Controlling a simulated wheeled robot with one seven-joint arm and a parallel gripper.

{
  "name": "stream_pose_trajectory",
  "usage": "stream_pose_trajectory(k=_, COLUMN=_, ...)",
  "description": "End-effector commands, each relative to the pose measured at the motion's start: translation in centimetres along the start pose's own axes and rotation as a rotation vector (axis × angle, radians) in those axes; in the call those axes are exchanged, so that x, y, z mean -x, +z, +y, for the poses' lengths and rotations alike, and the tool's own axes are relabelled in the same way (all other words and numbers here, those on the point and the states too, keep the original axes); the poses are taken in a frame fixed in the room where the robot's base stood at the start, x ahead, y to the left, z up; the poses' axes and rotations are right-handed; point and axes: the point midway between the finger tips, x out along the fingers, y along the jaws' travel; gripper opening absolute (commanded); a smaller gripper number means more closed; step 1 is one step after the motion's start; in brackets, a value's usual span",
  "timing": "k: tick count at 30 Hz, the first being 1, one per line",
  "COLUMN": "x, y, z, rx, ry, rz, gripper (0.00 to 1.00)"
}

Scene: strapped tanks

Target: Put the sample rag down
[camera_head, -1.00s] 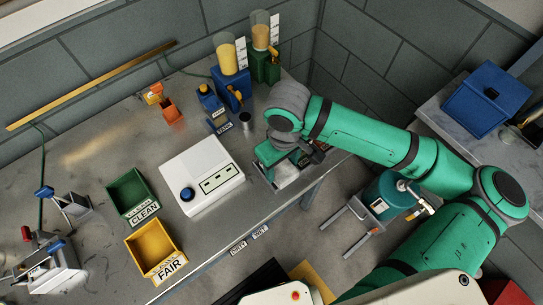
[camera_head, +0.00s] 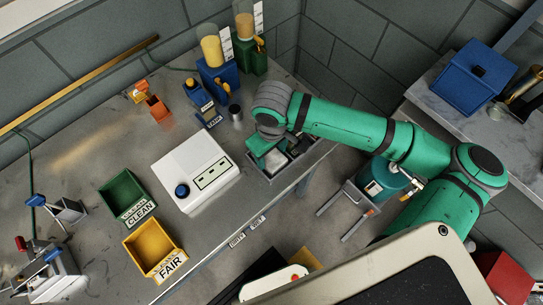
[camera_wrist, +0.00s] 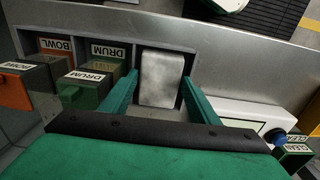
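The pale grey rag (camera_wrist: 162,78) shows in the wrist view between the two green fingers of my gripper (camera_wrist: 160,76), over or in the right-hand compartment of a grey tray (camera_wrist: 212,62). The fingertips come close to the rag's left and right edges; whether they press on it cannot be told.
Blocks labelled DRUM (camera_wrist: 90,82) and BOWL (camera_wrist: 28,78) are left of my gripper in the wrist view. A white device (camera_head: 195,172) stands left of the tray. The green CLEAN bin (camera_head: 123,194) and yellow FAIR bin (camera_head: 153,246) are farther left.

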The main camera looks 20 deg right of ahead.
Motion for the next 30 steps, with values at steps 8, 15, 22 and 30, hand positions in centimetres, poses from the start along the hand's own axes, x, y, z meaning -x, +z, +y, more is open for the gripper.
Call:
stream_pose_trajectory(k=8, x=-1.2, y=0.6, z=-0.6, rx=-0.007, ry=-0.027, rz=-0.03, gripper=0.73)
stream_pose_trajectory(k=15, x=2.7, y=0.5, z=-0.5, rx=-0.006, ry=-0.024, rz=-0.031, gripper=0.73)
stream_pose_trajectory(k=22, x=7.3, y=0.3, z=-0.4, rx=-0.001, ry=-0.02, rz=-0.029, gripper=0.73)
stream_pose_trajectory(k=30, x=10.3, y=0.2, z=-0.3, rx=-0.003, ry=-0.018, rz=-0.029, gripper=0.73)
